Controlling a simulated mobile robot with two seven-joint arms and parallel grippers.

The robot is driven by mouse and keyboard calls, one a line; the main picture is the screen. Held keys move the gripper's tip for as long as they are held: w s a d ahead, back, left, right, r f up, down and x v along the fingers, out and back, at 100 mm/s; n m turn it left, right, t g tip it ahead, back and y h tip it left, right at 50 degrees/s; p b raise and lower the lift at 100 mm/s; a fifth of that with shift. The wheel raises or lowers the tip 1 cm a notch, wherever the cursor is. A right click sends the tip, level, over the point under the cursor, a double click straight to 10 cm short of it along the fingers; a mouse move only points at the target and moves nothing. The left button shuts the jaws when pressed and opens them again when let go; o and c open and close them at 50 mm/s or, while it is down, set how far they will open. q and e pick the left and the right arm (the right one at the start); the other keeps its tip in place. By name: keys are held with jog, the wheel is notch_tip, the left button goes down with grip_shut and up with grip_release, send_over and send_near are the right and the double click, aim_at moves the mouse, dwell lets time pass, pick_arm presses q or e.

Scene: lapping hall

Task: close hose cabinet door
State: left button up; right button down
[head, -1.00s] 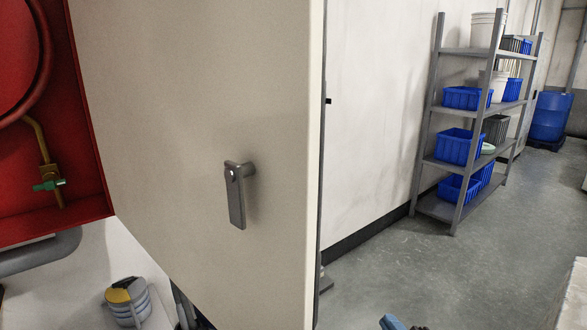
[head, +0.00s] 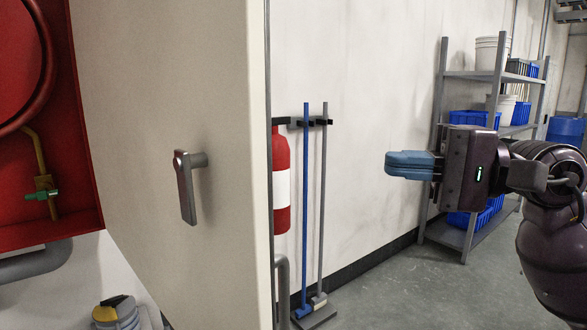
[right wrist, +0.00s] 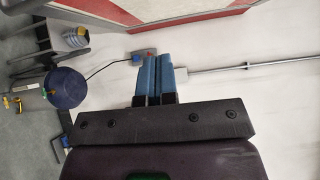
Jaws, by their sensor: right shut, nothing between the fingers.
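The hose cabinet door (head: 150,90) is a cream panel standing open in the head view, with its free edge toward the right. Its grey lever handle (head: 187,185) points down. Left of it shows the red cabinet interior (head: 75,150), with a hose reel and a brass valve with a green handle (head: 42,195). My right gripper (head: 390,164), with blue fingers, is shut and empty, well to the right of the door's edge and apart from it. Its shut fingers (right wrist: 158,75) also show in the right wrist view. My left gripper is not in view.
A red fire extinguisher (head: 281,150) and a blue-handled tool (head: 306,220) are at the wall beyond the door's edge. A grey shelf (head: 440,120) with blue bins stands behind my right arm. A yellow-topped container (head: 116,312) is below the cabinet. Floor between is clear.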

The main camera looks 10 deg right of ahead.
jog(key=s+a+p+x, duration=0.1)
jog(key=s+p+x, duration=0.1)
jog(key=x, duration=1)
jog(key=shift+a+p, duration=0.45)
jog(key=shift+p, duration=0.3)
jog(key=shift+s, duration=0.1)
jog(key=shift+s+a, duration=0.1)
